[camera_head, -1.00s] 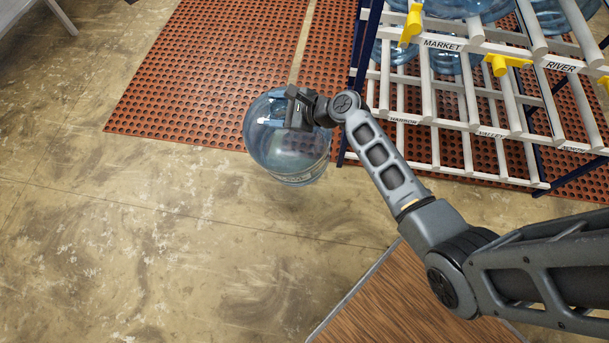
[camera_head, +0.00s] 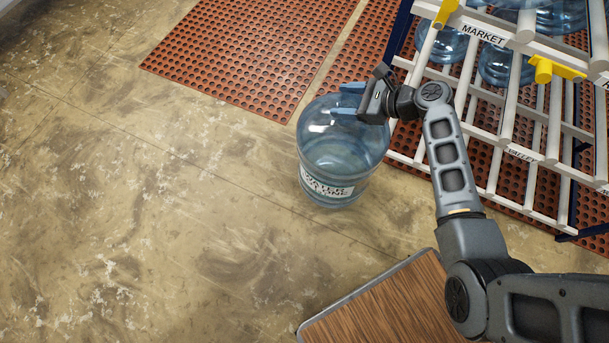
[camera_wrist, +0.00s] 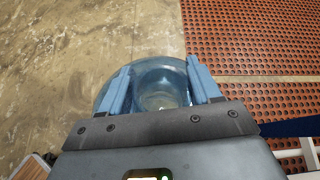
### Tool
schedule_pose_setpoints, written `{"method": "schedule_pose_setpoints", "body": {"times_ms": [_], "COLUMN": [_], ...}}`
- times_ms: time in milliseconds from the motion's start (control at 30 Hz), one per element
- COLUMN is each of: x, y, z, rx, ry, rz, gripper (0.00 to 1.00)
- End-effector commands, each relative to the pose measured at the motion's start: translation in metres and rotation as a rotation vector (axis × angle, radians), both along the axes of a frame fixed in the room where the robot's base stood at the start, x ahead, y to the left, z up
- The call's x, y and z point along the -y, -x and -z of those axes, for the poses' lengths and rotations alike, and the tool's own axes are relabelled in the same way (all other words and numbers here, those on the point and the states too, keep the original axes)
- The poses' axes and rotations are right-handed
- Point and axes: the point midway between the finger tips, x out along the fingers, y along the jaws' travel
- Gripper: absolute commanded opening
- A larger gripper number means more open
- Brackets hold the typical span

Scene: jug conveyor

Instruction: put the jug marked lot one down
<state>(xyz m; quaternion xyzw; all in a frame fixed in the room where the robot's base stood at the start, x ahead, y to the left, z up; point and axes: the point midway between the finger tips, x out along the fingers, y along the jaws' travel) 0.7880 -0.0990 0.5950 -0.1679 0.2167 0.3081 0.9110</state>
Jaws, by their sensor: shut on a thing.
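The jug (camera_head: 338,160) is a clear blue water jug with a white label on its lower side. The label's first word reads "WATER"; the line below starts with "LOT", and its end is hard to read. My gripper (camera_head: 350,100) is shut on the jug near its top, with blue fingers on either side. In the wrist view the jug (camera_wrist: 160,90) sits between the two fingers (camera_wrist: 160,88). The jug hangs about upright or slightly tilted. I cannot tell how far its base is above the floor.
A white roller rack (camera_head: 510,140) with labels such as "MARKET" and yellow stops (camera_head: 555,70) holds several jugs at right. Red perforated mats (camera_head: 250,55) lie behind. A wooden-topped surface (camera_head: 390,305) is at the bottom. Concrete floor (camera_head: 150,220) at left is clear.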

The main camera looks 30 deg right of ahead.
Motion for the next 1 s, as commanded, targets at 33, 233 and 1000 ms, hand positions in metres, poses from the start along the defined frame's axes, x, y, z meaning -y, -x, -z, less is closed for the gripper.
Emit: {"method": "schedule_pose_setpoints", "body": {"times_ms": [33,233,1000], "x": [-0.002,-0.020,-0.106], "y": [0.006,0.004,-0.048], "z": [-0.004,0.007,0.069], "rx": [0.005,0.012,0.013], "ry": [0.000,-0.002,0.000], "rz": [0.001,-0.007,-0.003], "gripper": [0.00,0.00,0.00]}}
